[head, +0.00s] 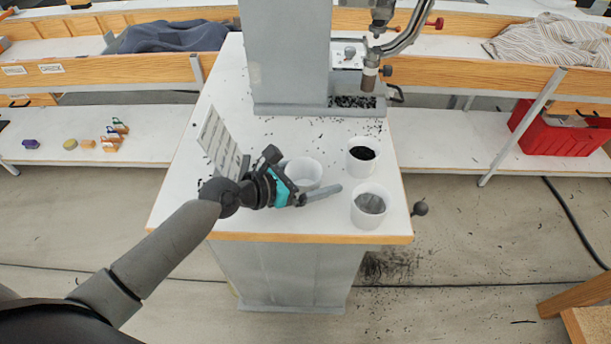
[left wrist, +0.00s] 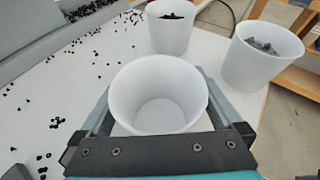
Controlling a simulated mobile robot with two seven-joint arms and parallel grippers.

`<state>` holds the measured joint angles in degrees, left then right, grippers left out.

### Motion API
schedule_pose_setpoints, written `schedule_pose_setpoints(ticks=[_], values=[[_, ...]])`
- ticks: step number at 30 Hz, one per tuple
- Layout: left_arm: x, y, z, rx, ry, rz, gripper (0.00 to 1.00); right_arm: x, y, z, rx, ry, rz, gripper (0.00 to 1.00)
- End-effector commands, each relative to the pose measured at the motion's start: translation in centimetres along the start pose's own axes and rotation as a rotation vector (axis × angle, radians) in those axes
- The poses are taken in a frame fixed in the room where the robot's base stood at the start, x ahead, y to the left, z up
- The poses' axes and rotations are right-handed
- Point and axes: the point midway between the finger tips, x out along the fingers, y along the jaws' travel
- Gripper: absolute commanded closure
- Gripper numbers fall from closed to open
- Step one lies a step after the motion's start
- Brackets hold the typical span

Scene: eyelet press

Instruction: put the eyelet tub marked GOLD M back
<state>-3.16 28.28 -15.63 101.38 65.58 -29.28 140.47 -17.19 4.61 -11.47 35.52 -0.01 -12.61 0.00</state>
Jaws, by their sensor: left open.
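Three white tubs stand on the white press table. The nearest tub (left wrist: 158,95) looks empty; it also shows in the head view (head: 303,170). My left gripper (head: 312,184) is open, with its fingers on either side of this tub. A tub with black pieces (head: 361,157) stands to the right, also in the left wrist view (left wrist: 172,32). A tub with grey pieces (head: 369,206) stands at the right front, also in the left wrist view (left wrist: 258,62). I see no readable GOLD M mark on any tub. My right gripper is not in view.
The press column (head: 289,50) rises at the back of the table (head: 250,215). Small black bits lie scattered on the table. A shelf with small items is at left, a red crate (head: 560,133) at right.

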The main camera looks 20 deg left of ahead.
Motion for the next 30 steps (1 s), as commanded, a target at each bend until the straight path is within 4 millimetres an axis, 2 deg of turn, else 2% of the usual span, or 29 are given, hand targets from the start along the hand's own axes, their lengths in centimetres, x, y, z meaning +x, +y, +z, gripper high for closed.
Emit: schedule_pose_setpoints(ticks=[5,19,24,30], values=[[-1.8,0.0,0.1,0.001,0.003,0.001,0.00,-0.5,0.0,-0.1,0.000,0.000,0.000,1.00],[-9.5,-0.1,0.0,0.002,0.004,-0.001,0.00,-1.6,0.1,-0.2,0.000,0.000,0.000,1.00],[-11.2,0.0,0.0,0.001,0.002,-0.001,0.00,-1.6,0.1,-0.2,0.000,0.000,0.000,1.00],[-12.0,0.0,0.1,0.001,0.000,-0.001,0.00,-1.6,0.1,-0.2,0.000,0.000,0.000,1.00]])
